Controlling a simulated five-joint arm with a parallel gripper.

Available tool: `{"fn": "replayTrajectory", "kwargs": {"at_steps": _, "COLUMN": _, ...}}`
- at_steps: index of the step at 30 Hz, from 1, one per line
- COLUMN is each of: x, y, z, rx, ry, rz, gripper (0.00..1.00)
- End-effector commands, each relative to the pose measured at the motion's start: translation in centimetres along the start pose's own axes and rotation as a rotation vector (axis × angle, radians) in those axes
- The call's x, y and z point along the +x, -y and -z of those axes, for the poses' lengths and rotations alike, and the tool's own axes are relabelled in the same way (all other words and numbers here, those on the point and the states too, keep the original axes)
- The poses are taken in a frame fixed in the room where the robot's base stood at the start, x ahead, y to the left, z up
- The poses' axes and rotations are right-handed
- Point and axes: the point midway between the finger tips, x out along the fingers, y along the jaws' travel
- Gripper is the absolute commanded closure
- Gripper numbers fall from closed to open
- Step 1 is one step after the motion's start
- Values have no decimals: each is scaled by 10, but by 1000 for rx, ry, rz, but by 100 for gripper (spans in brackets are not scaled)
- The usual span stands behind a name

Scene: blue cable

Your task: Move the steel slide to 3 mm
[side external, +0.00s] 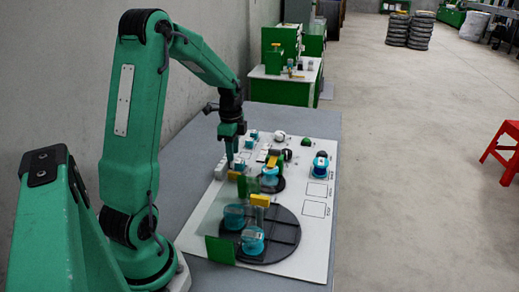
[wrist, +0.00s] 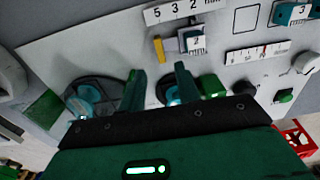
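I cannot pick out the steel slide with certainty. A white scale strip with small dark marks (wrist: 258,53) lies on the board, right of my gripper in the wrist view; its figures are too small to read. Another teal piece marked 3 (wrist: 292,12) is at the top right. My gripper (wrist: 157,73) has its fingers apart with nothing between them. In the side view my gripper (side external: 230,163) points down over the board's left part.
The white board (side external: 318,240) lies on a grey table (side external: 290,118). A large dark round tray (side external: 285,235) holds teal pieces near the front.

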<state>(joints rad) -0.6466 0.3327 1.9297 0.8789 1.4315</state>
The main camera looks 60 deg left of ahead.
Motion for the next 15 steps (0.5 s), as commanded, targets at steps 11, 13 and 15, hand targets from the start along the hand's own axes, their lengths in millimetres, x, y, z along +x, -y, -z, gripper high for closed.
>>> {"fn": "replayTrajectory", "kwargs": {"at_steps": 11, "x": 10, "y": 0, "z": 0, "rx": 1, "ry": 1, "rz": -4, "gripper": 67}}
{"fn": "replayTrajectory", "kwargs": {"at_steps": 13, "x": 16, "y": 0, "z": 0, "rx": 1, "ry": 0, "rz": -3, "gripper": 67}}
{"fn": "replayTrajectory", "kwargs": {"at_steps": 15, "x": 23, "y": 0, "z": 0, "rx": 1, "ry": 1, "rz": -4, "gripper": 67}}
